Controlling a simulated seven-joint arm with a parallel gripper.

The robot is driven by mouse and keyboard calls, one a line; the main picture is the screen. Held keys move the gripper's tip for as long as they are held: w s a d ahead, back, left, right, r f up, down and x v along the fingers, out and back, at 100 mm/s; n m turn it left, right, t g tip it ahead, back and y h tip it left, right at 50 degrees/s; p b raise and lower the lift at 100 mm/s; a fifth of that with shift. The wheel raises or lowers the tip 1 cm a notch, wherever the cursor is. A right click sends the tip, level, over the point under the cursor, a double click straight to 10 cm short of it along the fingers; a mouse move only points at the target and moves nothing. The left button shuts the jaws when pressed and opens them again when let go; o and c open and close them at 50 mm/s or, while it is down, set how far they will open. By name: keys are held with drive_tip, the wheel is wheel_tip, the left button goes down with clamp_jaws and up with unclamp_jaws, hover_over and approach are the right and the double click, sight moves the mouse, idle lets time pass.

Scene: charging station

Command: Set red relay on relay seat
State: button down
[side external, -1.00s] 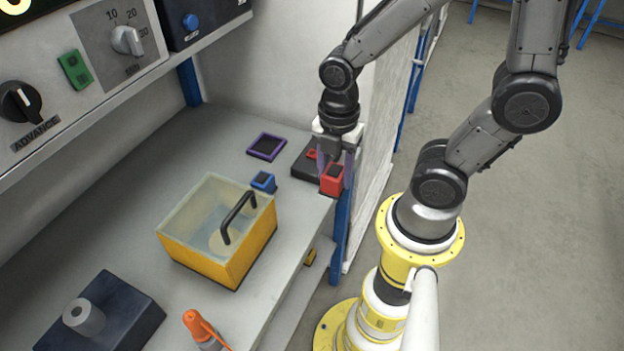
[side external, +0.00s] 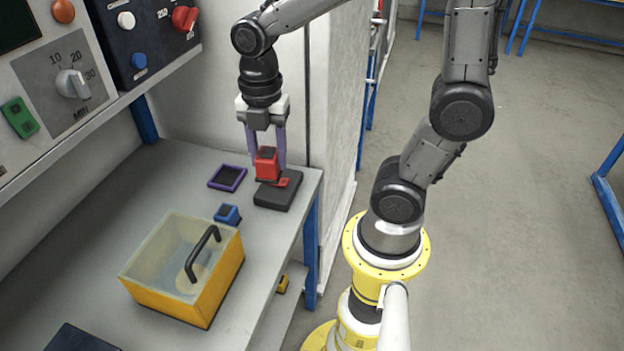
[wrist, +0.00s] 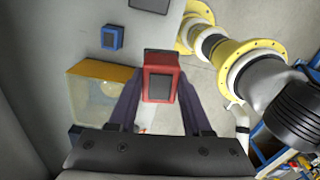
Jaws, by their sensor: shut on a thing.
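The red relay (side external: 267,167) is a small red block with a dark top panel. My gripper (side external: 267,175) is shut on it, with a purple finger on either side. It looks about upright, over the back left part of a low black block (side external: 270,198). I cannot tell if it touches the block. A small red-marked piece (side external: 283,182) shows on the block, beside the relay. A flat dark square with a purple rim (side external: 227,178) lies to the left. No label shows which is the relay seat. In the wrist view the red relay (wrist: 160,79) sits between the fingers.
A blue relay-like block (side external: 227,214) stands on the bench near a yellow bin (side external: 220,275) with a clear lid and black handle. A control panel (side external: 75,70) hangs over the bench at left. The wall is close behind my gripper. The bench edge is at right.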

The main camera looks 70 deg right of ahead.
drive_tip(key=w+d+f, duration=0.1)
drive_tip(key=w+d, duration=0.2)
drive_tip(key=w, duration=0.4)
drive_tip(key=w+d+f, duration=0.1)
drive_tip(key=w+d, duration=0.2)
drive_tip(key=w, duration=0.5)
drive_tip(key=w+d+f+m, duration=0.1)
drive_tip(key=w+d+f, duration=0.3)
drive_tip(key=d+f, duration=0.3)
wheel_tip(320, 180, down, 2)
drive_tip(key=shift+w+f+m, duration=0.1)
drive_tip(key=shift+w+m, duration=0.1)
drive_tip(key=shift+m, duration=0.1)
drive_tip(key=shift+a+f, duration=0.1)
drive_tip(key=shift+f, duration=3.15)
